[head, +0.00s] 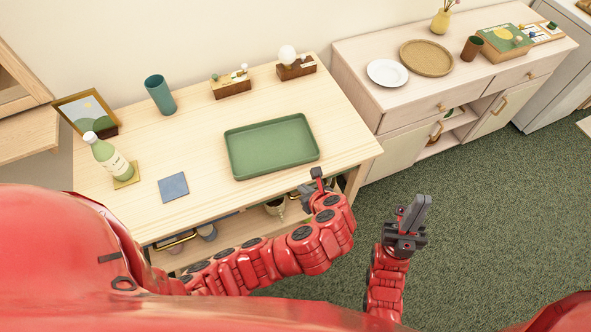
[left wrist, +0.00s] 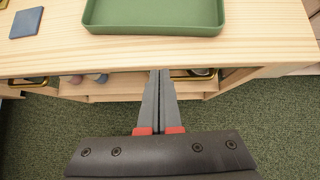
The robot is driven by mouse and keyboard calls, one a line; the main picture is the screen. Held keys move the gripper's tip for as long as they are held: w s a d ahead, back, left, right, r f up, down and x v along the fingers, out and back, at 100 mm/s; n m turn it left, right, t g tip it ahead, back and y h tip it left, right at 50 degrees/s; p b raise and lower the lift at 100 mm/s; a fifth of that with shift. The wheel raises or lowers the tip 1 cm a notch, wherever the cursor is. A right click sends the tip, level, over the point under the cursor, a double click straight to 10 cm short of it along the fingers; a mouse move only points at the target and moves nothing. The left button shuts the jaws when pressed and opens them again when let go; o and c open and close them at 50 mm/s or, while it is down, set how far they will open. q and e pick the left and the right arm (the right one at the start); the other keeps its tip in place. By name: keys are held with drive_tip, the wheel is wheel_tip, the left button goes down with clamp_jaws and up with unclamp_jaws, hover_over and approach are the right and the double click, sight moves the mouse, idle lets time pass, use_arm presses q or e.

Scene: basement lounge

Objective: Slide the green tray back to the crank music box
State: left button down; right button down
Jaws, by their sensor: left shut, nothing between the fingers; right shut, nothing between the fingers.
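The green tray (head: 272,147) lies flat and empty on the light wood table (head: 215,190), right of its middle; its front part also shows in the left wrist view (left wrist: 155,28). Two small wooden boxes stand behind it: one with little figures (head: 232,89) and one with a white ball on top (head: 297,71). I cannot tell which is the crank music box. Bare wood lies between tray and boxes. My left gripper (head: 318,177) is shut and empty by the table's front edge, just in front of the tray, not touching it. My right gripper (head: 414,212) is shut and empty over the floor.
A green cup (head: 160,95), framed picture (head: 87,112), bottle (head: 110,158) on a coaster and blue square coaster (head: 173,187) occupy the table's left. Cups stand on the shelf below. A sideboard (head: 385,100) with plate and woven tray stands right. The carpet (head: 470,220) is clear.

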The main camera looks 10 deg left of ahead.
use_arm(q)
drive_tip(key=b, duration=0.8)
approach(285, 169)
wheel_tip(285, 169, down, 3)
drive_tip(key=s+d, duration=0.1)
drive_tip(key=s, duration=0.1)
drive_tip(key=w+p, duration=0.1)
drive_tip(key=w+a+p, duration=0.1)
drive_tip(key=w+a+f+p, duration=0.1)
drive_tip(key=w, duration=0.1)
drive_tip(key=shift+a, duration=0.25)
drive_tip(key=shift+w+a+f+p, duration=0.15)
drive_tip(key=shift+w+a+p, duration=0.3)
drive_tip(key=shift+w, duration=0.2)
